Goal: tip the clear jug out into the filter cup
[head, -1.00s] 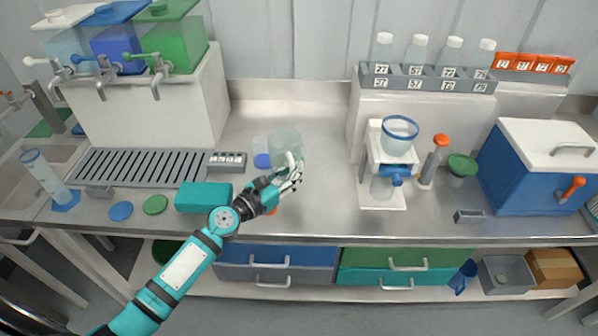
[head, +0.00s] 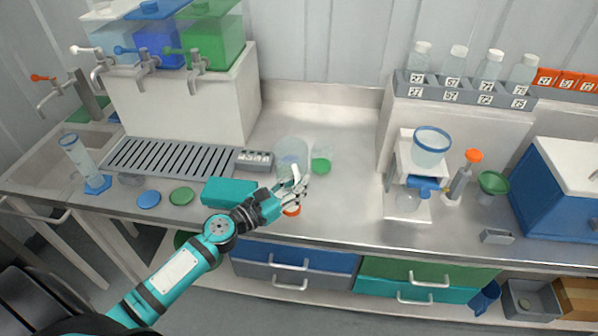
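A clear jug (head: 291,150) stands upright on the steel bench left of centre, with a bluish patch low in it. A second faint clear vessel with a green patch (head: 321,166) is just right of it. My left gripper (head: 296,187) is in front of the clear jug, fingers spread and seemingly empty, overlapping its lower part; contact cannot be told. The filter cup (head: 431,150), clear with a blue rim, sits on a white stand at right, above a blue valve (head: 423,184) and a clear flask (head: 407,201). My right gripper is not in view.
A teal box (head: 229,192) lies beside my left forearm, and an orange-rimmed item (head: 291,210) is below the gripper. Bench between the vessels and filter stand is clear. A bottle rack (head: 465,93) stands behind the filter.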

